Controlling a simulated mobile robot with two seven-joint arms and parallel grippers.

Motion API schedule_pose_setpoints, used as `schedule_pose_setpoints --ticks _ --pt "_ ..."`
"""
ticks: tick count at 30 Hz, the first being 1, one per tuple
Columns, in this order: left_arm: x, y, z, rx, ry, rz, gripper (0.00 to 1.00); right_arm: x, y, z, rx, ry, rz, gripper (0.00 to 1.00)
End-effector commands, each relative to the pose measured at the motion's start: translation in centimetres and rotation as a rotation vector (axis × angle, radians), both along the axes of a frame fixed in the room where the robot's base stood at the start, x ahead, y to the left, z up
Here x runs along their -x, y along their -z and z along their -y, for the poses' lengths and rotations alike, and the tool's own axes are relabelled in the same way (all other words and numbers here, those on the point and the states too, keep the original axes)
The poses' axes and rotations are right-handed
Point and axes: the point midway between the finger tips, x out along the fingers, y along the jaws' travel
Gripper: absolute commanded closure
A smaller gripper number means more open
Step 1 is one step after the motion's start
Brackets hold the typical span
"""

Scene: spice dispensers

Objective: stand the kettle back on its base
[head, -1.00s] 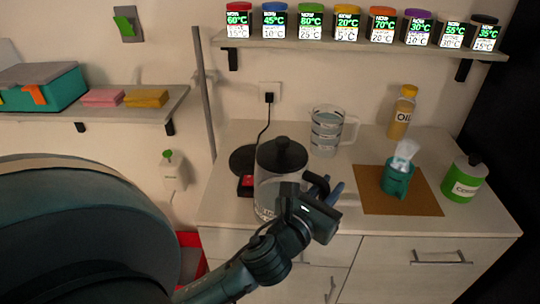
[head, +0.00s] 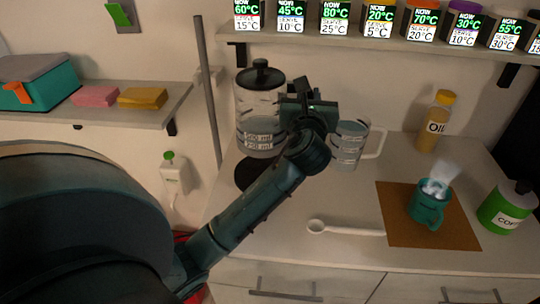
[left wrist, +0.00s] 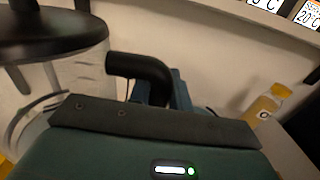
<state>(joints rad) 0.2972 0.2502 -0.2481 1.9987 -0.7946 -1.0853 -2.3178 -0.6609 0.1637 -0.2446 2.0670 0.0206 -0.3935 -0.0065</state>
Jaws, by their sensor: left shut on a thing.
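The glass kettle (head: 258,118) with its black lid stands upright in the air, some water in its lower part. My left gripper (head: 301,103) is shut on its handle at the kettle's right side. The black round base (head: 247,175) lies on the counter below the kettle, partly hidden by my arm. There is a gap in the picture between kettle bottom and base; the exact height is hard to tell. In the left wrist view the kettle's lid (left wrist: 50,32) and black handle (left wrist: 145,72) show close to my fingers. My right gripper is not in view.
A glass measuring jug (head: 349,144) stands right of the kettle. A white spoon (head: 340,229) lies on the counter. A teal mug (head: 428,207) stands on a brown mat (head: 395,215), near an oil bottle (head: 436,122) and green bottle (head: 505,208). A shelf with jars hangs above.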

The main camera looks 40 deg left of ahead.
Motion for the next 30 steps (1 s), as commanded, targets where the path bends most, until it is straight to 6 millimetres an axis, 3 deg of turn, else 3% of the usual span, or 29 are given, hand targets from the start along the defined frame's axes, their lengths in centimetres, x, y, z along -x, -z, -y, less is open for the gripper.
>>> schedule_pose_setpoints --ticks 6,11,21,30 --pt "0.0 3.3 -0.1 -0.005 -0.004 -0.002 1.0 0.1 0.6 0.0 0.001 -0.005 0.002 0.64" --pt "0.0 4.4 -0.1 -0.006 -0.003 0.001 1.0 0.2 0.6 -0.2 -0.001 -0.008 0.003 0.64" --pt "0.0 8.9 0.0 -0.005 -0.002 0.0 1.0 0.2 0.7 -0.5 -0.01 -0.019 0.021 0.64" --pt "0.0 9.2 0.0 -0.006 -0.001 0.002 1.0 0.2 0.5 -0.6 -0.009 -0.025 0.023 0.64"
